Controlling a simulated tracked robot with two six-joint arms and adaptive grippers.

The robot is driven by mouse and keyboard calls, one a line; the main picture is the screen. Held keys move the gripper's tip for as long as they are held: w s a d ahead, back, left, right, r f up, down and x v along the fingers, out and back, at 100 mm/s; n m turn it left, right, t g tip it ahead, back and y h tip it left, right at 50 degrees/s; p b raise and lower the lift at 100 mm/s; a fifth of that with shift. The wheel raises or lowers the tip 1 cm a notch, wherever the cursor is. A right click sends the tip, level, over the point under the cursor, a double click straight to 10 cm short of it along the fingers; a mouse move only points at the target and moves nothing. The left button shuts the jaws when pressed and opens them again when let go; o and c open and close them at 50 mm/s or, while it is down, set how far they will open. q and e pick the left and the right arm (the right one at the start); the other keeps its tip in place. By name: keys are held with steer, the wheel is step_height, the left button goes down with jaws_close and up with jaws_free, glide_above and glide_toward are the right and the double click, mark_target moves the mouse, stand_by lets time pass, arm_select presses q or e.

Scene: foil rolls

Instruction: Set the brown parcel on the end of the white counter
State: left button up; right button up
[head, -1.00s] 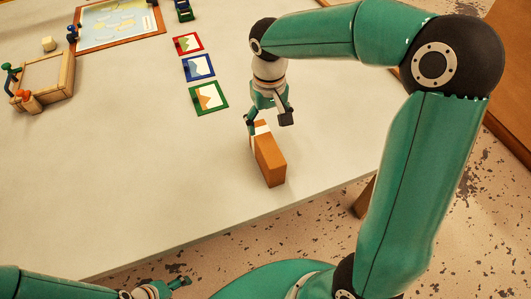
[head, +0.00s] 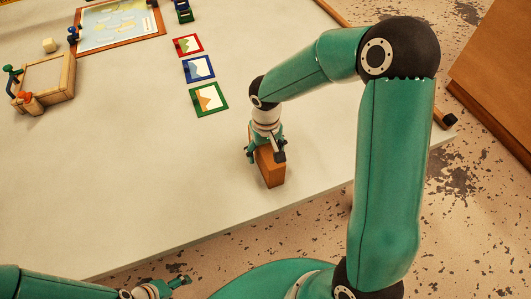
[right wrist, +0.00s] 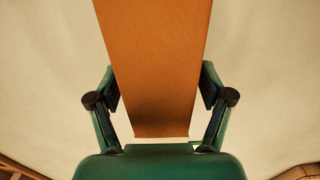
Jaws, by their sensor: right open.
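The brown parcel (head: 272,172) stands on the white counter (head: 120,180), near its front edge. It also shows in the right wrist view (right wrist: 153,65), where it runs up between the fingers. My right gripper (head: 266,156) is over the parcel from above, with one finger on each side. The parcel's upper back part is hidden by the right gripper.
Three framed cards, red (head: 187,45), blue (head: 198,68) and green (head: 209,99), lie behind the parcel. A wooden tray (head: 45,85) with small figures and a framed map (head: 118,25) are at the back left. The counter left of the parcel is clear.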

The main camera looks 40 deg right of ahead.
jaws_close()
stand_by(0.3)
steer(key=shift+r, duration=0.15)
